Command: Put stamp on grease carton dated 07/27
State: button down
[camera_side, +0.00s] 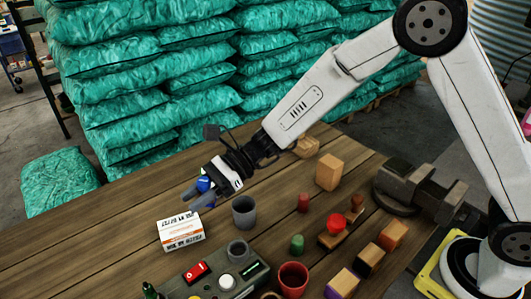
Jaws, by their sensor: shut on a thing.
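A white carton with orange bands and dark print (180,232) lies on the wooden table at the left; the print is too small to read as a date. My gripper (193,198) is just above and behind it, pointing down to the left. It is shut on a small blue thing (203,184), mostly hidden by the fingers; I cannot tell for sure that this is the stamp. No contact between the fingers and the carton can be made out. A wooden holder (330,242) at the right bears a red-topped piece (335,223) and a brown knob (357,202).
A grey cup (244,212) stands close right of my gripper. A control box (216,284) with a red switch is in front. A red mug (292,280), green peg (297,244), wooden block (329,172) and vise (412,190) are rightward. Bare table lies left of the carton.

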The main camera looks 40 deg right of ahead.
jog(key=w+a+f, duration=0.2)
jog(key=w, duration=0.2)
send_over(172, 228)
jog(key=s, duration=0.1)
jog(key=f, duration=0.4)
jog(key=shift+d+f, duration=0.1)
jog(key=shift+d, duration=0.2)
jog(key=shift+w+a+f, duration=0.2)
jog(key=shift+w+f, duration=0.15)
jog(key=shift+f, duration=0.1)
jog(key=shift+w+a+f, duration=0.1)
jog(key=shift+w+f, duration=0.1)
jog(key=shift+f, duration=1.65)
jog(key=shift+f, duration=0.15)
jog(key=shift+c, duration=2.2)
grip_release()
